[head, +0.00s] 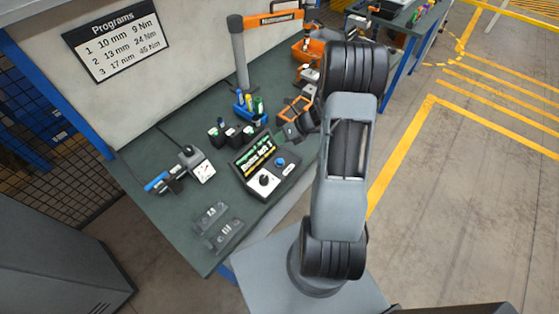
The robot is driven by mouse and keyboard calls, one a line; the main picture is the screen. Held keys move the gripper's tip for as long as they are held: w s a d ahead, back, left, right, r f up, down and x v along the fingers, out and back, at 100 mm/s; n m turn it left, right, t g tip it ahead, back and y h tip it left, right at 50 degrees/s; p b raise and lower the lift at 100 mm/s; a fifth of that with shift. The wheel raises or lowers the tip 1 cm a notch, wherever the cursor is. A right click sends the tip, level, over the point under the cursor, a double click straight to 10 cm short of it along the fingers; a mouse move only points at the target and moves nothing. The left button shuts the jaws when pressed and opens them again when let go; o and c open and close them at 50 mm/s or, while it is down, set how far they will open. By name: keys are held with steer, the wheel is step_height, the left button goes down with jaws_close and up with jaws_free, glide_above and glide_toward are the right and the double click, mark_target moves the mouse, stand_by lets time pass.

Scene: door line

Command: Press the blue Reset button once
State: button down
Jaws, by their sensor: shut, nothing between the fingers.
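A dark control box (253,150) with a lit green and yellow text screen stands on the workbench. The blue button (280,162) is on its sloped front, to the right of a white panel with a black knob (264,180). My gripper (286,136) shows small and dark beside the upper right of the box, partly hidden by my arm. It is shut and empty. It appears above and apart from the blue button in the picture. The button's lettering is too small to read.
A gauge device (200,170) and a blue-handled tool (157,181) lie left of the box. Dark containers (232,131), a blue bin (249,112) and a grey post (240,65) stand behind. The floor at right is clear.

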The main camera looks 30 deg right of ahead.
steer(key=shift+f, duration=0.1)
steer(key=b, duration=0.6)
glide_above(280, 160)
step_height(280, 160, down, 7)
steer(key=shift+d+r, duration=0.15)
steer(key=shift+f+b, duration=0.8)
steer(key=shift+f, duration=0.15)
steer(key=shift+f, duration=0.1)
stand_by(0.9)
steer(key=shift+f, duration=0.3)
steer(key=shift+f+b, duration=0.5)
steer(key=shift+b, duration=0.05)
stand_by(0.6)
steer(key=shift+r, duration=0.2)
steer(key=shift+r+p, duration=0.75)
steer(key=shift+p, duration=0.15)
